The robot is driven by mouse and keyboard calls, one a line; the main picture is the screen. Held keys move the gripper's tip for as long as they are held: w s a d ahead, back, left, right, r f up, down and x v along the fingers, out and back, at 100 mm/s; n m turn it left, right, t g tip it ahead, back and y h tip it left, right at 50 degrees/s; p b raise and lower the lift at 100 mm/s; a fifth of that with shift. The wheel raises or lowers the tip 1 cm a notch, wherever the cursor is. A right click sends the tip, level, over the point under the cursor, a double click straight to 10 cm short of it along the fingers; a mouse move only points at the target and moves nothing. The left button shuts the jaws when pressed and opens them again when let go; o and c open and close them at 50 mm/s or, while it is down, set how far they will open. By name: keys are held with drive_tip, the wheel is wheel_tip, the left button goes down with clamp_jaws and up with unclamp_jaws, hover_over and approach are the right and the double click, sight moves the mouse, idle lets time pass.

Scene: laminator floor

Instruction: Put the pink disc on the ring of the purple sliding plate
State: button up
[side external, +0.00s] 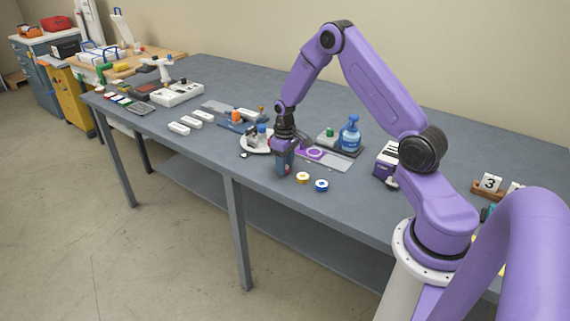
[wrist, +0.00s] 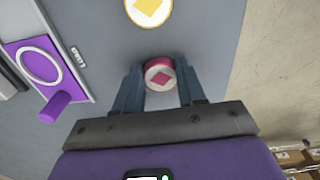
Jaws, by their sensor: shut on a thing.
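The pink disc (wrist: 159,73), with a pale top and a pink diamond, sits between the two fingers of my gripper (wrist: 159,88) in the wrist view. My gripper is shut on it. In the side view my gripper (side external: 284,170) is low over the bench near its front edge, and it mostly hides the disc; I cannot tell whether the disc touches the bench. The purple sliding plate (wrist: 22,50) is at the left of the wrist view, with a bare white ring (wrist: 60,72) and a purple knob (wrist: 55,107). In the side view the plate (side external: 323,154) lies behind and right of my gripper.
A yellow disc (side external: 302,177) and a blue disc (side external: 321,186) lie right of my gripper. The bench front (side external: 260,181) is clear.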

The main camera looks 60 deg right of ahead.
drive_tip(key=shift+f, duration=0.25)
drive_tip(key=o, duration=1)
